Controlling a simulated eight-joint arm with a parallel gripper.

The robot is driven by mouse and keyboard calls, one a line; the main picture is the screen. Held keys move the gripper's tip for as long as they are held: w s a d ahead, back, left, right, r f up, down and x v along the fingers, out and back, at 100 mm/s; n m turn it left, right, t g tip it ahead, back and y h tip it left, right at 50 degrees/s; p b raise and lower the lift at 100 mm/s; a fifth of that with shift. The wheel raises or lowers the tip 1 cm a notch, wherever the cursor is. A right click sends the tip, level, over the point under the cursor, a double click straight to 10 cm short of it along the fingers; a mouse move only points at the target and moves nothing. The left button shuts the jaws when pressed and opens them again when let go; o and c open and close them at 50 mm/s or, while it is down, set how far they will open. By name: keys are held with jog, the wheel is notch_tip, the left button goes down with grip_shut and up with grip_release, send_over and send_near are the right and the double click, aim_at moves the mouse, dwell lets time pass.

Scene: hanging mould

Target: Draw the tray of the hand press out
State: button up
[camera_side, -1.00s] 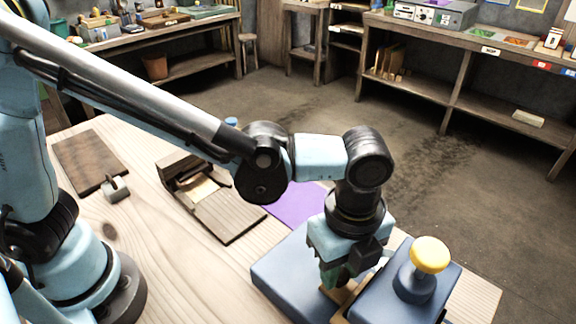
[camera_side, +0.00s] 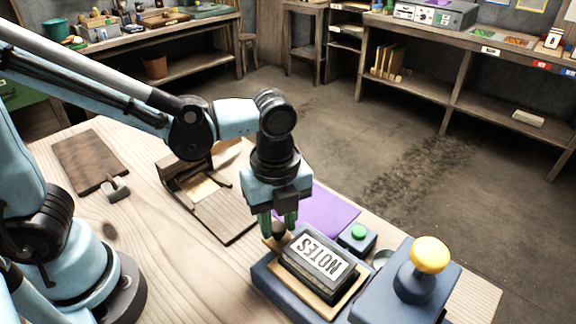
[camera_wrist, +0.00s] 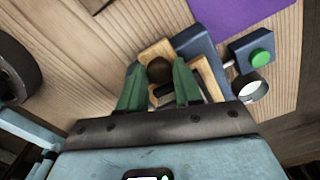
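The hand press (camera_side: 400,300) is blue, with a yellow-topped knob (camera_side: 430,254) on its head, at the lower right of the side view. Its pale wooden tray (camera_side: 318,300) shows on the base, left of the head. A dark block marked "NOTES" (camera_side: 318,262) lies on the tray, its lettering upside down. My gripper (camera_side: 278,226) is at the tray's far left end, shut on a dark round knob (camera_side: 279,229). In the wrist view the green fingertips (camera_wrist: 160,82) flank this knob (camera_wrist: 159,69) closely, and the wooden tray edge shows behind.
A small blue box with a green button (camera_side: 357,234) stands behind the press, by a small round cup (camera_side: 381,259). A purple sheet (camera_side: 325,212) lies behind my gripper. A wooden holder (camera_side: 222,210), a dark board (camera_side: 88,162) and a small grey item (camera_side: 117,190) are to the left.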

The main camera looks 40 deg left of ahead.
jog(key=o, duration=0.4)
jog(key=shift+r, duration=0.15)
notch_tip(320, 180, up, 12)
jog(key=shift+f, duration=0.1)
dwell(0.5)
jog(key=a+f+n+t, duration=0.2)
jog(key=a+n, duration=0.3)
jog(key=n, duration=0.2)
jog(key=a+f+n+t, duration=0.2)
jog(key=a+n, duration=0.3)
jog(key=n, duration=0.3)
jog(key=w+a+f+n+t, duration=0.1)
jog(key=a+f+n+t, duration=0.1)
jog(key=a+n, duration=0.3)
jog(key=shift+n+t, duration=0.6)
jog(key=shift+n, duration=0.6)
